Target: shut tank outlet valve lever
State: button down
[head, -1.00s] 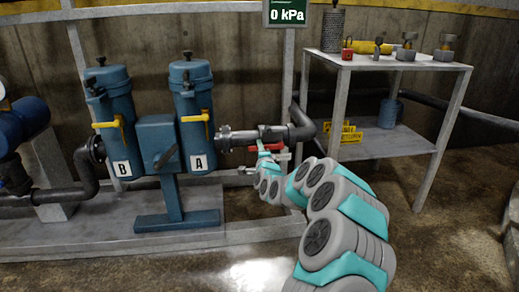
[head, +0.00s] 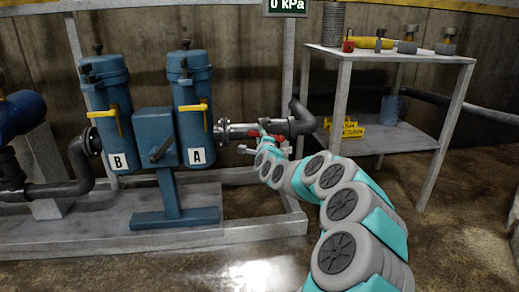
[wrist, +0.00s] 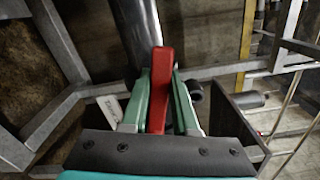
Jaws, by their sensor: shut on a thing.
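The red valve lever (wrist: 158,92) stands between my gripper's two green fingers in the wrist view, and my gripper (wrist: 160,75) is shut on it. In the head view, my gripper (head: 264,127) is at the grey pipe to the right of filter A, with a bit of the red lever (head: 281,138) showing beside it. The pipe (head: 240,130) runs level there; it also appears behind the lever in the wrist view (wrist: 138,38). The valve body is mostly hidden by my gripper. The lever's exact angle to the pipe is hard to tell.
Blue filters B (head: 108,110) and A (head: 190,105), with yellow handles, stand left of the valve. A metal shelf table (head: 397,57) with small parts is at the right. A pressure sign (head: 287,6) is above. Wet floor lies in front.

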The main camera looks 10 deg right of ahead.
jog(key=shift+d+r+m+b, duration=0.25)
jog(key=shift+r+m+b, duration=0.15)
jog(key=shift+r+m, duration=0.25)
jog(key=shift+f, duration=0.1)
jog(key=c, duration=0.7)
grip_release()
